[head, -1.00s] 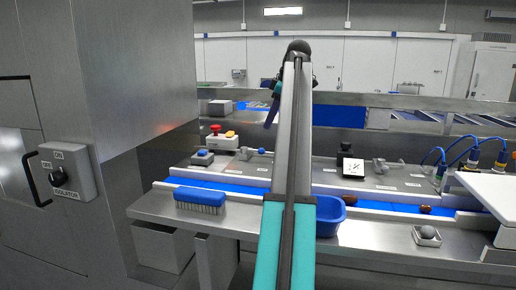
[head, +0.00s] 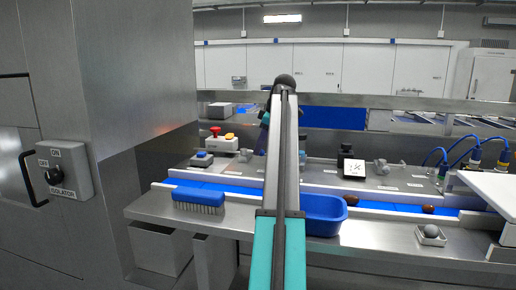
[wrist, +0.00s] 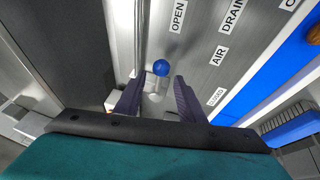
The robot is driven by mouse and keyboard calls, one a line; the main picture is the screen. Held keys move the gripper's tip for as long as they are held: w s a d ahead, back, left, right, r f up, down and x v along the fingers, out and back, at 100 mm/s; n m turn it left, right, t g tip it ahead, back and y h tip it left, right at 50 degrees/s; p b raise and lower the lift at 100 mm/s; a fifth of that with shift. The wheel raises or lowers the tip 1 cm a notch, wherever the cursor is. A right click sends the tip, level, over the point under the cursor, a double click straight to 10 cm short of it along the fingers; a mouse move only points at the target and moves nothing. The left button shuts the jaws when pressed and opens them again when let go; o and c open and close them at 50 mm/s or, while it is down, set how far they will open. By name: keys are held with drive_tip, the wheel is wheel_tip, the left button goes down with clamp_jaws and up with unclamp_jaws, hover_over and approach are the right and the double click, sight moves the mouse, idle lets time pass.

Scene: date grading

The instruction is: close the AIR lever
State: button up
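The AIR lever shows in the wrist view as a blue ball knob (wrist: 161,68) on a pale metal body, near the AIR label (wrist: 217,57). In the head view its blue knob (head: 202,154) stands on a small grey block at the back left of the bench. My gripper (wrist: 159,80) is open, its two purple fingers on either side of the lever in the wrist picture. I see no contact; the depth between them is unclear. In the head view my gripper (head: 263,140) is partly hidden by my arm, right of the lever.
A box with a red button (head: 216,132) stands behind the lever. A blue brush (head: 198,198) lies in front of it. A blue tub (head: 323,214) sits at the bench front. Brown dates (head: 429,209) lie on the blue belt. An isolator switch (head: 59,172) is at left.

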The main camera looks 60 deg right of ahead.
drive_tip(key=shift+x, duration=0.8)
clamp_jaws()
drive_tip(key=shift+a, duration=0.15)
drive_tip(key=shift+s, duration=0.1)
drive_tip(key=shift+s+d, duration=0.1)
drive_tip(key=shift+d, duration=0.1)
